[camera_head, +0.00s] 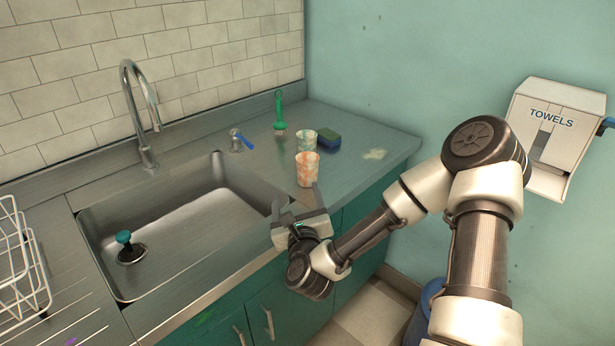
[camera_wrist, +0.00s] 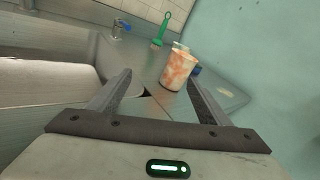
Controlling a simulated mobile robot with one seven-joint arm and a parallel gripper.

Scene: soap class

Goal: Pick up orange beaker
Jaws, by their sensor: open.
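The orange beaker (camera_head: 307,169), mottled orange and white, stands upright on the metal counter right of the sink. It also shows in the wrist view (camera_wrist: 178,71), ahead of the fingers and right of the middle of the gap. My gripper (camera_head: 298,196) is open and empty, in front of the beaker near the counter's front edge, its fingers pointing toward the beaker. In the wrist view my gripper (camera_wrist: 158,85) has its two fingers spread apart, with no beaker between them.
A green-white beaker (camera_head: 305,141) stands just behind the orange one. A green brush (camera_head: 280,112) and a blue-green sponge (camera_head: 328,140) are near the wall. The sink (camera_head: 190,215) lies left. A blue-handled tap (camera_head: 240,140) stands at its back corner. A towel dispenser (camera_head: 556,125) hangs right.

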